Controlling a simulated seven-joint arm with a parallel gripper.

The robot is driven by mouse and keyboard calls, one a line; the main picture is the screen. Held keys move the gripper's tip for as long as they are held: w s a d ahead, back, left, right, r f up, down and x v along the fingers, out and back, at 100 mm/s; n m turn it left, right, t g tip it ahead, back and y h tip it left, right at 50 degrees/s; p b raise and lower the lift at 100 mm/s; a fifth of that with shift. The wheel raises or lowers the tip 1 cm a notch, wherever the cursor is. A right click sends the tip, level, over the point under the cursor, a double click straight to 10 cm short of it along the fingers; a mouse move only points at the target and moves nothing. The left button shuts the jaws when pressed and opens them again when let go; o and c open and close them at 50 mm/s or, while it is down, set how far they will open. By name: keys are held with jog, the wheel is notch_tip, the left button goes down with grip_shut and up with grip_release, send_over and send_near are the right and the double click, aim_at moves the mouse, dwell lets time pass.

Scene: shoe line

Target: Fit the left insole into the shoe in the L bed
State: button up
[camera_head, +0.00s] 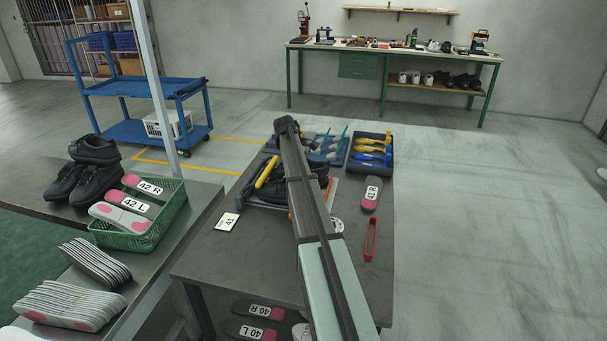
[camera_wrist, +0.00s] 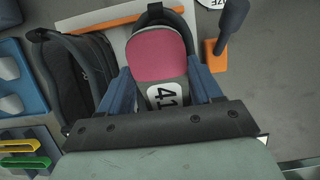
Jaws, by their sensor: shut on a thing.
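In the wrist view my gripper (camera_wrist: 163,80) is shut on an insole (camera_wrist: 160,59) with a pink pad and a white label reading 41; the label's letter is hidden. The insole lies over a dark shoe (camera_wrist: 157,12), whose rim shows around its far end. I cannot tell how deep the insole sits. A second dark shoe (camera_wrist: 90,62) is beside it on the left. In the head view my arm covers the gripper and most of the shoes (camera_head: 275,190). An insole marked 41 R (camera_head: 371,194) lies on the table to the right.
An orange-based dark post (camera_wrist: 213,62) stands close right of the gripper. On the table are a tray of yellow and blue tools (camera_head: 358,159), a red tool (camera_head: 371,241) and a 41 card (camera_head: 227,222). A green basket (camera_head: 165,220) of size 42 insoles is left.

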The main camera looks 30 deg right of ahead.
jog(key=o, duration=1.1)
jog(key=shift+r, duration=0.1)
jog(key=shift+r, duration=1.4)
jog(key=shift+r, duration=0.1)
notch_tip(320, 180, up, 7)
dwell(0.8)
dwell(0.7)
